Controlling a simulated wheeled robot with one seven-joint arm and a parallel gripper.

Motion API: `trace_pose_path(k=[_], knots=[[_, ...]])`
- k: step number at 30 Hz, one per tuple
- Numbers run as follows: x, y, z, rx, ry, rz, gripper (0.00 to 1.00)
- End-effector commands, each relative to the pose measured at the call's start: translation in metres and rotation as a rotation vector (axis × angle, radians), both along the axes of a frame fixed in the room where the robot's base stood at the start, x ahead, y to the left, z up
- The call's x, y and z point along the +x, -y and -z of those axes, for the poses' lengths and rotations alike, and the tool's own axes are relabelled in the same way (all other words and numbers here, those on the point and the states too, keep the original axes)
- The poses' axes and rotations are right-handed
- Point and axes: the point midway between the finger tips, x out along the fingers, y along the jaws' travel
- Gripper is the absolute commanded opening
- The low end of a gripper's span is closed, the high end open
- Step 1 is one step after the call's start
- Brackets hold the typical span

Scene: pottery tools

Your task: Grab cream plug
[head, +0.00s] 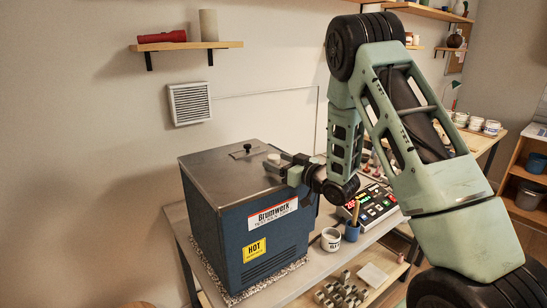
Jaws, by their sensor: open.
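A small cream plug (274,158) stands on the grey lid of the blue kiln (228,222), near the lid's right side. My gripper (276,162) reaches in from the right, low over the lid, with its dark fingers at the plug. The jaws are open. The near finger hides the lower part of the plug, and I cannot tell whether either finger touches it.
A dark knob (247,149) sits on the lid left of the plug. A control panel (376,204), a white jar (331,239) and a blue cup (351,231) stand on the bench right of the kiln. The lid's left part is clear.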

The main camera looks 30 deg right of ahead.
Motion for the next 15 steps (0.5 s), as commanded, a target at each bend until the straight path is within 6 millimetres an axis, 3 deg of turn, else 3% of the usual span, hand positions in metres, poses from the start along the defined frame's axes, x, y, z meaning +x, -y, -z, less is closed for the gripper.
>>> trace_pose_path(k=[7, 8, 12, 15], knots=[[0.0017, 0.0000, 0.0008, 0.000, 0.000, 0.001, 0.61], [0.0016, 0.0000, 0.0008, 0.000, 0.000, 0.001, 0.56], [0.0016, 0.0000, 0.0007, 0.000, 0.000, 0.001, 0.17], [0.0016, 0.0000, 0.0005, 0.000, 0.000, 0.001, 0.12]])
